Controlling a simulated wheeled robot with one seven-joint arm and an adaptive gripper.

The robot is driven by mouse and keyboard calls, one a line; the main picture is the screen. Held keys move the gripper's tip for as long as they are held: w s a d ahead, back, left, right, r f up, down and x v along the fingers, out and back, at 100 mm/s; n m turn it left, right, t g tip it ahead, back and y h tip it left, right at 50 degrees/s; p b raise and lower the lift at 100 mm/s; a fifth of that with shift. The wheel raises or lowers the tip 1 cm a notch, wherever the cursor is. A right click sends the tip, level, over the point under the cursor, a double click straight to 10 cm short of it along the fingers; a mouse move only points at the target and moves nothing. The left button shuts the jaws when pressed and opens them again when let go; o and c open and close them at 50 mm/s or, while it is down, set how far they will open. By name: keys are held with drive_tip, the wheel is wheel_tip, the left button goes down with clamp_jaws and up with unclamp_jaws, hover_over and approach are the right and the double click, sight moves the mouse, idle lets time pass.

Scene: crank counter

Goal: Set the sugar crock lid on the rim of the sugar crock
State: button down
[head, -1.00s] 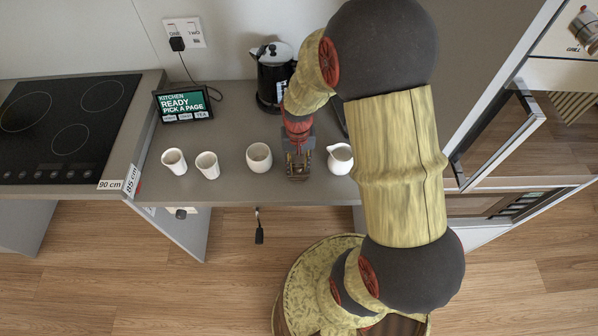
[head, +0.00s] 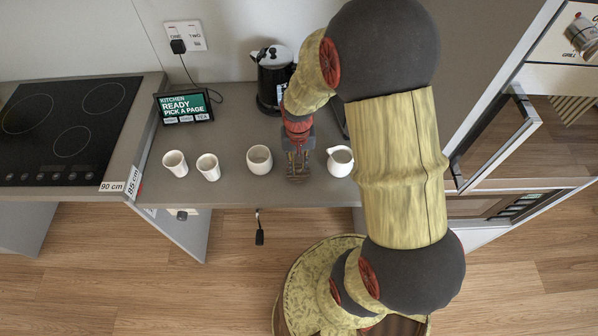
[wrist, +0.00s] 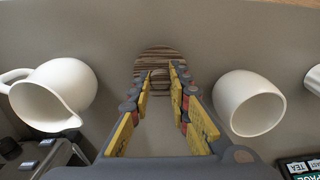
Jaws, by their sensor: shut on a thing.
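The sugar crock lid (wrist: 158,57) is a round, brown striped disc with a small knob, seen beyond my fingertips in the wrist view. My gripper (wrist: 160,76) is shut on the lid's knob, one finger on each side. I cannot tell whether the lid touches the counter. In the head view my gripper (head: 298,174) points down near the counter's front edge and mostly hides the lid. The sugar crock, a rounded white pot (head: 259,159), stands open and upright just left of my gripper. It also shows at right in the wrist view (wrist: 250,103).
A white jug (head: 340,161) stands close on the gripper's other side. Two white cups (head: 175,163) (head: 208,167) stand left of the crock. A black kettle (head: 272,80) and a tablet screen (head: 184,104) are at the back. The counter (head: 232,125) behind the crock is clear.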

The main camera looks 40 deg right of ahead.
sight(298, 167)
drive_tip(key=shift+r+p, duration=1.3)
drive_tip(key=shift+r, duration=0.65)
